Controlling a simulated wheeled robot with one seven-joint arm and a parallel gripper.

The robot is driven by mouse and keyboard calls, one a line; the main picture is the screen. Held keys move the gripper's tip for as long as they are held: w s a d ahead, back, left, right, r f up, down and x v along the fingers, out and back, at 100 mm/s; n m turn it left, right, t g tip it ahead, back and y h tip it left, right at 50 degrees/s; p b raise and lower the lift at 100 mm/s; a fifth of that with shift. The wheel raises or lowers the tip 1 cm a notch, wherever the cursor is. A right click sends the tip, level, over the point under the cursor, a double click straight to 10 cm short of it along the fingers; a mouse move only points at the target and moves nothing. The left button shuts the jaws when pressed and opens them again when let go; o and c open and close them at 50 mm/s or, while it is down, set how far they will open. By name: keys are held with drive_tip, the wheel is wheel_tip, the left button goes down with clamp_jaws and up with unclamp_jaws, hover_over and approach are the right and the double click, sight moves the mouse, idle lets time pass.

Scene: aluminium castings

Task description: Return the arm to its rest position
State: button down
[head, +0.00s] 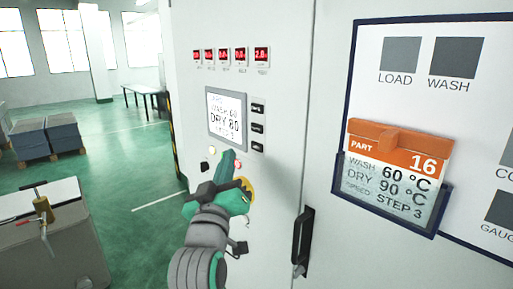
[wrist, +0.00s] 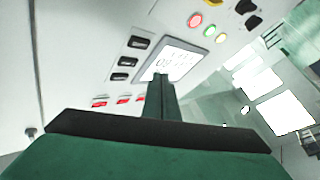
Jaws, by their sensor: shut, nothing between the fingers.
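My arm reaches up from the bottom of the head view to the front of a white machine cabinet (head: 285,100). My green gripper (head: 229,158) is shut and empty, in front of the cabinet's buttons below the screen. In the wrist view its closed fingers (wrist: 161,82) point up toward the screen. A lit red button (head: 238,164) shows right beside the fingers. I cannot tell whether they touch anything. The screen (head: 227,117) reads WASH 60, DRY 80, STEP 3. The gripper partly hides a yellow round piece (head: 247,188).
An orange-topped card (head: 400,150) reading PART 16, DRY 90 sits in a holder on a board at right. A black door handle (head: 302,240) stands out right of my arm. A grey bench or box (head: 50,245) is at lower left. Green floor (head: 120,150) is open beyond.

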drive_tip(key=s+f+g+y, duration=0.1)
drive_tip(key=s+f, duration=0.3)
drive_tip(key=f, duration=0.8)
drive_tip(key=s+a+f+g+y, duration=0.1)
drive_tip(key=s+f, duration=0.2)
drive_tip(key=f, duration=0.9)
drive_tip(key=s+f+g+y, duration=0.1)
drive_tip(key=s+f, duration=0.3)
drive_tip(key=f, duration=0.8)
drive_tip(key=s+f+y, duration=0.1)
drive_tip(key=s+f, duration=0.7)
drive_tip(key=s, duration=0.1)
drive_tip(key=s+d+f+m+g, duration=0.1)
drive_tip(key=s+f, duration=0.1)
drive_tip(key=s, duration=1.1)
drive_tip(key=s+d+f+m+g, duration=0.1)
drive_tip(key=s+f+m, duration=0.1)
drive_tip(key=s, duration=1)
drive_tip(key=shift+s+f+g, duration=0.3)
drive_tip(key=shift+s+f, duration=0.1)
drive_tip(key=shift+f, duration=0.35)
